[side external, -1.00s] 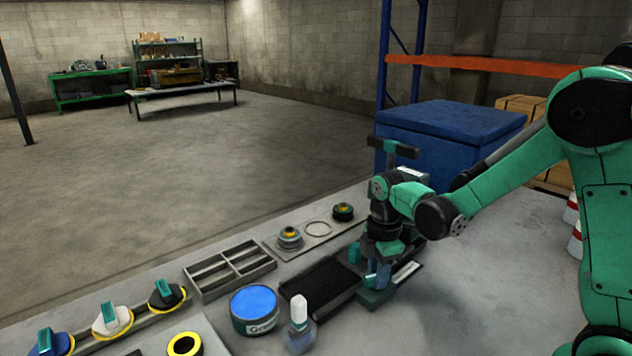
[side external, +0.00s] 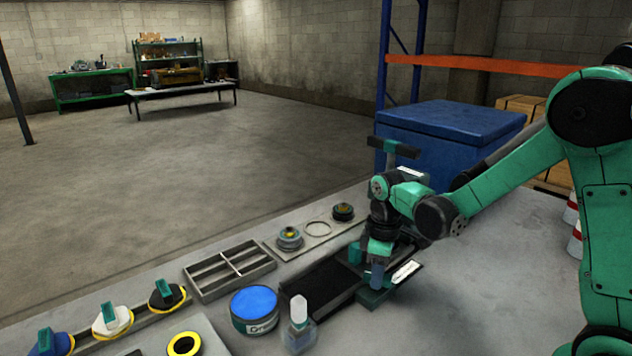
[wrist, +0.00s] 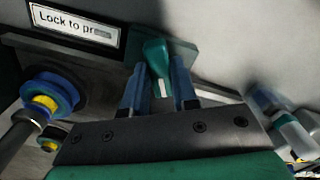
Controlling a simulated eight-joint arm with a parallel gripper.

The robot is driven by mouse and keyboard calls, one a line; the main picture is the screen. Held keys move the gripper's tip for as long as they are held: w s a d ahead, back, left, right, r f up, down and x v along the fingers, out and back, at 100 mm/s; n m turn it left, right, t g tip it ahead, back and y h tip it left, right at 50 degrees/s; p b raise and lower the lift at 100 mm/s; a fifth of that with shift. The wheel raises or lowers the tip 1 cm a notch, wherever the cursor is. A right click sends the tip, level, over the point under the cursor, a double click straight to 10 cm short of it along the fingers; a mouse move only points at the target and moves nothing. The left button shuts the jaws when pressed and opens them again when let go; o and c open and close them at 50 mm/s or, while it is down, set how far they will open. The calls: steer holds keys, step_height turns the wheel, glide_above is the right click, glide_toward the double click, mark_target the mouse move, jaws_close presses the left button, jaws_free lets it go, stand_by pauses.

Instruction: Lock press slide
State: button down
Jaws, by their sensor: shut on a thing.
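My gripper (wrist: 158,88) has its two blue fingers on either side of a teal lever (wrist: 154,52) and is shut on it. The lever stands by a teal plate on the press. A white label (wrist: 75,30) reading "Lock to pr…", its end blurred, is at upper left in the wrist view. In the side view my gripper (side external: 377,272) points down at the front of the press. The press's dark slide bed (side external: 325,284) runs to the left of it, and a white label (side external: 406,272) lies to its right. My wrist hides much of the press.
A blue-lidded tin (side external: 254,308) and a clear bottle (side external: 299,328) stand close in front of the bed. A grey divided tray (side external: 230,270) and a plate with rings (side external: 318,231) lie behind. A blue chest (side external: 450,130) stands beyond. The bench at right is clear.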

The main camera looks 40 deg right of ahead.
steer(key=shift+m, duration=1.2)
steer(key=m, duration=0.3)
steer(key=c, duration=0.7)
jaws_free()
steer(key=shift+r, duration=0.15)
steer(key=shift+r, duration=2.6)
steer(key=shift+r, duration=0.1)
